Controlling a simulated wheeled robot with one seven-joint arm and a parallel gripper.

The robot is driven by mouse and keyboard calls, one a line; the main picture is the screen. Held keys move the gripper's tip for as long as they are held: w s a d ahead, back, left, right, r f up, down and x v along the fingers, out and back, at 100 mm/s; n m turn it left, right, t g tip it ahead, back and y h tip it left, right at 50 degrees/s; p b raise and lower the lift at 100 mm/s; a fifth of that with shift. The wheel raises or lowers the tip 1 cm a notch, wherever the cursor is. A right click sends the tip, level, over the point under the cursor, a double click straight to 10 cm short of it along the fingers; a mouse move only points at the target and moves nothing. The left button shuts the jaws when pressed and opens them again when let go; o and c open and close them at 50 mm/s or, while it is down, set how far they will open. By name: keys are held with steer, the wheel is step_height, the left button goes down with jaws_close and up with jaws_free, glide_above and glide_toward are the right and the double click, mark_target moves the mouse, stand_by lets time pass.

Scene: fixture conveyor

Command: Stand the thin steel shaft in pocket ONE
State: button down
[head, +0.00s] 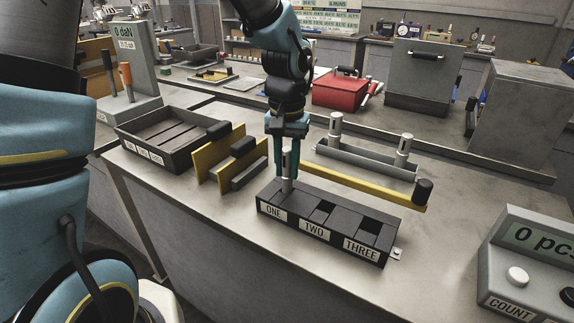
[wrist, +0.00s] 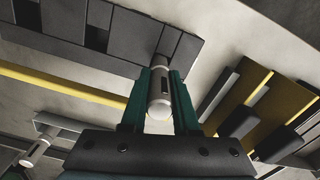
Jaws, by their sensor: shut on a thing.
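The thin steel shaft (head: 287,184) is upright between the fingers of my gripper (head: 287,168), which is shut on it. In the wrist view the shaft (wrist: 160,92) shows its pale rounded end and a dark slot, between the green fingers (wrist: 160,98). The dark block (head: 332,250) has pockets labelled ONE, TWO and THREE. The shaft's lower end is at the ONE end of the block; pocket ONE's opening is hidden, so I cannot tell how deep the shaft sits. Pockets TWO (head: 322,208) and THREE (head: 370,227) look empty.
A yellow bar (head: 362,190) with a black end runs behind the block. A grey rack (head: 365,162) behind it holds two shafts upright. Yellow and black fixtures (head: 207,166) and a dark tray (head: 182,161) stand to the left. A counter box (head: 525,262) is at right.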

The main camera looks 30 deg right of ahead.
steer(key=shift+f+b, duration=0.55)
steer(key=shift+f, duration=0.25)
stand_by(0.7)
steer(key=c, duration=0.6)
jaws_free()
step_height(320, 180, up, 11)
steer(key=shift+f+b, duration=0.1)
steer(key=shift+b, duration=0.55)
steer(key=w+a+f+n, duration=0.2)
steer(key=w+a+f, duration=0.1)
steer(key=a, duration=0.5)
steer(key=w+a+f+n, duration=0.2)
steer(key=w+a, duration=0.1)
steer(key=a, duration=0.5)
steer(key=a+f+n, duration=0.1)
steer(key=a, duration=0.4)
steer(key=s+a+f+n+t, duration=0.1)
steer(key=a+f, duration=0.1)
steer(key=a, duration=0.2)
steer(key=s+a+f+n, duration=0.1)
steer(key=a, duration=0.4)
steer(key=shift+a+f+t, duration=0.25)
steer(key=shift+a+t, duration=0.05)
